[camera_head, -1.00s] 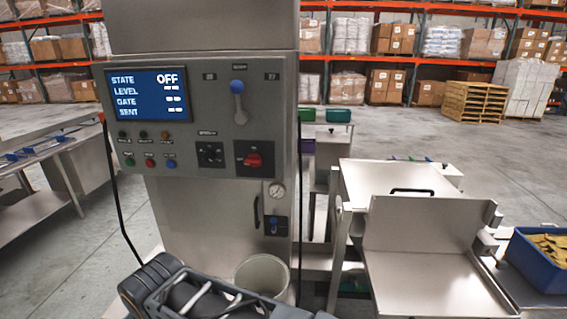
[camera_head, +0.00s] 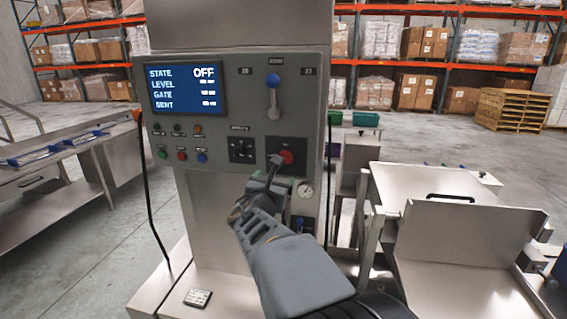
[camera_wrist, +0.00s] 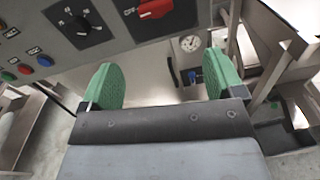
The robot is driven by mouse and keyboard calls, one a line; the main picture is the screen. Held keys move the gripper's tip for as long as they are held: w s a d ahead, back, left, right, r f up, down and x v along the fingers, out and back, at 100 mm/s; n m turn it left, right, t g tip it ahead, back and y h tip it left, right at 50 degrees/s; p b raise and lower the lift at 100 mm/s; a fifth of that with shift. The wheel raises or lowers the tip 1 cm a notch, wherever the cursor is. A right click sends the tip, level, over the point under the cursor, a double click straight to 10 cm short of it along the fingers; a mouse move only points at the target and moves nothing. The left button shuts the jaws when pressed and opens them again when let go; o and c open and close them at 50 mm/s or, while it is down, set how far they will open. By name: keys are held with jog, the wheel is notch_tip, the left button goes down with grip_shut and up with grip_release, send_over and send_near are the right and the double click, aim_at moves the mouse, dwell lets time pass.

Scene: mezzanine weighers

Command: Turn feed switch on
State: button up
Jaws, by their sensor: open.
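The grey control panel (camera_head: 215,115) has a screen (camera_head: 185,90) reading STATE OFF. No label reading "feed" is legible, so I cannot tell which control is the feed switch. A red rotary switch (camera_head: 287,157) sits at the panel's lower right, and it also shows in the wrist view (camera_wrist: 155,9). A black selector knob (camera_head: 242,150) is left of it. My gripper (camera_head: 268,178) is open and empty in front of the panel, just below the red switch. In the wrist view its green-padded fingers (camera_wrist: 168,82) are apart, below the red switch.
Small buttons (camera_head: 182,155) line the panel's lower left. A gauge (camera_head: 306,190) and a small blue-handled valve (camera_head: 299,224) are below the red switch. A steel hopper or tray (camera_head: 460,240) stands at the right, a steel bench (camera_head: 60,200) at the left.

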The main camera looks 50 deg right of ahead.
jog(key=shift+n+t, duration=0.4)
jog(key=shift+n, duration=0.4)
jog(key=p+x, duration=0.3)
jog(key=x, duration=1.1)
jog(key=shift+w+d+r, duration=0.15)
jog(key=shift+w+d, duration=0.05)
jog(key=c, duration=0.9)
